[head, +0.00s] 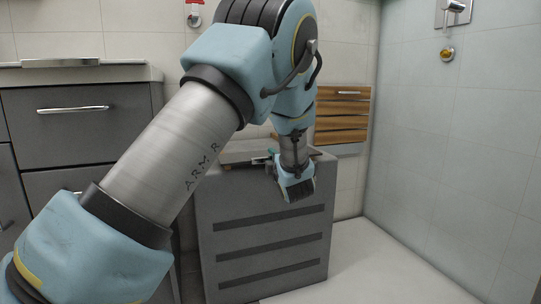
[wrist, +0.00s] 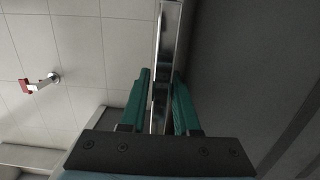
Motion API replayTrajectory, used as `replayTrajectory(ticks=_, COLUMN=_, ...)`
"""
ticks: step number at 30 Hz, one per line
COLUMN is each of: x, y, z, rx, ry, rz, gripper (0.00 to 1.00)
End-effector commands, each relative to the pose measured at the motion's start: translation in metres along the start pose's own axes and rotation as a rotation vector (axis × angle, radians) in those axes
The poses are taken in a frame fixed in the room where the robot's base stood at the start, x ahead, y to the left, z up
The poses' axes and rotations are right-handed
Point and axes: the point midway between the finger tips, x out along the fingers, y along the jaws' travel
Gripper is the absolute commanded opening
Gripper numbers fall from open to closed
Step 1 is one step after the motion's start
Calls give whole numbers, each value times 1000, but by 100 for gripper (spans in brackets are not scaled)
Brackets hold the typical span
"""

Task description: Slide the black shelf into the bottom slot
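A grey block-shaped unit (head: 225,225) stands in the middle of the head view. Its front has three dark horizontal slots; the bottom slot (head: 268,275) is unobstructed in view. My gripper (head: 274,159) is at the unit's top, partly hidden by my arm. In the wrist view, the green fingers (wrist: 162,98) of my gripper stand on either side of a thin, shiny strip (wrist: 166,35). I cannot tell whether both fingers touch it, or whether it is an edge of the black shelf. No black shelf can be clearly made out in the head view.
A grey drawer cabinet (head: 75,125) with a pale top stands on the left. A wood-slatted drawer unit (head: 343,115) hangs behind on the right. A glossy bluish wall (head: 455,160) closes the right side. The pale floor (head: 385,265) right of the unit is clear.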

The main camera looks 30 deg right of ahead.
Motion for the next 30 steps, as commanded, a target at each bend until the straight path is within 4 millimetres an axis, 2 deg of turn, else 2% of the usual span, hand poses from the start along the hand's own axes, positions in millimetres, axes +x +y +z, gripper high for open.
replayTrajectory(ticks=2, x=0, y=0, z=0, rx=0, ry=0, rz=0, gripper=30)
replayTrajectory(ticks=10, x=0, y=1, z=0, rx=-1, ry=0, rz=0, gripper=1)
replayTrajectory(ticks=30, x=0, y=2, z=0, rx=-2, ry=0, rz=3, gripper=0)
